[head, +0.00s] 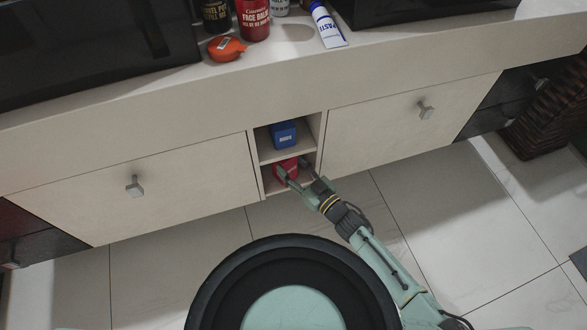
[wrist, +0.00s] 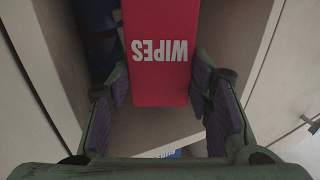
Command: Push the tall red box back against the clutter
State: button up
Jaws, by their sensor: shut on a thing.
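The tall red box (head: 288,172) stands in the lower compartment of the open cubby between two drawers. In the wrist view the red box (wrist: 160,60) shows the word WIPES upside down. My gripper (head: 292,171) reaches into that compartment from the front right. In the wrist view my gripper (wrist: 155,90) has one finger on each side of the box and is shut on it. Blue clutter (wrist: 97,15) shows beside and behind the box, partly hidden by it and by the left finger.
A blue box (head: 284,134) sits on the shelf above. The cubby side walls (wrist: 240,50) are close to both fingers. Drawers with knobs (head: 134,186) flank the cubby. The tiled floor (head: 180,270) in front is clear.

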jog(key=shift+w+a, duration=0.3)
jog(key=shift+w, duration=0.6)
jog(key=shift+w+a, duration=0.3)
jog(key=shift+w, duration=0.6)
jog(key=o, duration=1.3)
